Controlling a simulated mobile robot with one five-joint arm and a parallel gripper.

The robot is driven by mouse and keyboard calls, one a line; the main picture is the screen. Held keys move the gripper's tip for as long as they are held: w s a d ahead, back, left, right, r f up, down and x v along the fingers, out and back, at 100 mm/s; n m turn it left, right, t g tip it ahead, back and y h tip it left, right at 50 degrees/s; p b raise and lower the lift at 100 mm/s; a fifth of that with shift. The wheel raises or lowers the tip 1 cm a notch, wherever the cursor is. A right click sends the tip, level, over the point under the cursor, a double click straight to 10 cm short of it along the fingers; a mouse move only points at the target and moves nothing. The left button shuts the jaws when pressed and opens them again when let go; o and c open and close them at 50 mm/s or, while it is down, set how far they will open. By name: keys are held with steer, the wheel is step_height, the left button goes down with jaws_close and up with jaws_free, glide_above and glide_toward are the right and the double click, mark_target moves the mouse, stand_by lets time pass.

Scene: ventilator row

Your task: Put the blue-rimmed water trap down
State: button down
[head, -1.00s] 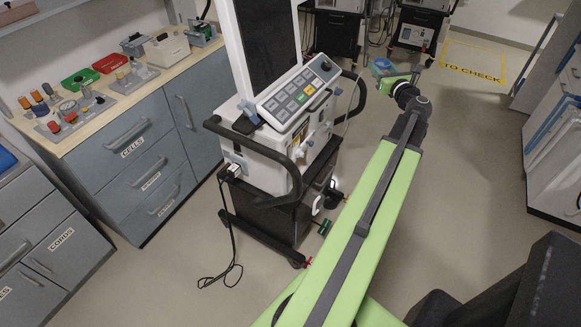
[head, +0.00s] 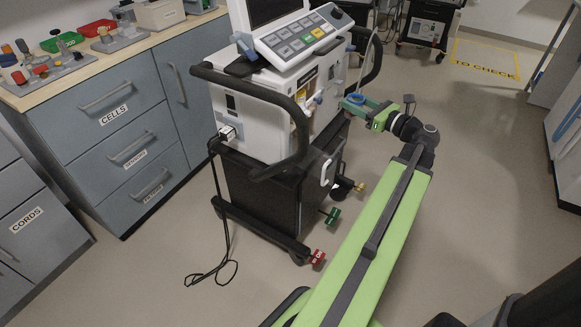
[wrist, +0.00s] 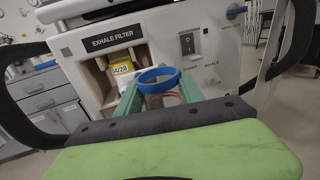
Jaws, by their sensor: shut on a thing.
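The blue-rimmed water trap (wrist: 157,82) is a clear cup with a bright blue rim, held upright between the green fingers of my gripper (wrist: 160,95) in the wrist view. In the head view, the trap's blue rim (head: 355,99) shows at the end of my gripper (head: 368,110), beside the right side of the ventilator. My gripper is shut on the trap. My wrist hides the lower part of the cup. In the wrist view, the ventilator's panel labelled EXHALE FILTER (wrist: 112,40) stands behind the trap, with an open recess that holds a yellow-labelled item (wrist: 122,70).
The ventilator (head: 262,115) stands on a black wheeled cart with handles (head: 300,120) and a trailing cord (head: 215,270). Drawers (head: 120,110) and a counter with trays (head: 80,70) are at left. A yellow TO CHECK floor area (head: 487,60) is at the back right.

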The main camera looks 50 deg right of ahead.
steer(key=s+a+f+n+y+b, duration=0.15)
steer(key=a+f+y+b, duration=0.4)
steer(key=f, duration=0.55)
steer(key=shift+n+h, duration=0.45)
steer(key=shift+h, duration=0.4)
steer(key=w+a, duration=0.1)
steer(key=w, duration=0.5)
steer(key=w+a+b, duration=0.1)
steer(key=w+a, duration=0.1)
steer(key=w, duration=0.3)
steer(key=w+a, duration=0.1)
steer(key=w, duration=0.5)
steer(key=shift+w+a+r+b, duration=0.2)
steer(key=shift+w+a+b, duration=0.1)
steer(key=shift+w+b, duration=0.1)
step_height(320, 180, down, 4)
steer(key=b, duration=0.4)
steer(key=shift+s, duration=0.1)
steer(key=shift+r, duration=0.25)
steer(key=shift+f, duration=0.25)
steer(key=c, duration=0.7)
jaws_free()
steer(key=shift+r, duration=0.1)
steer(key=shift+c, duration=0.2)
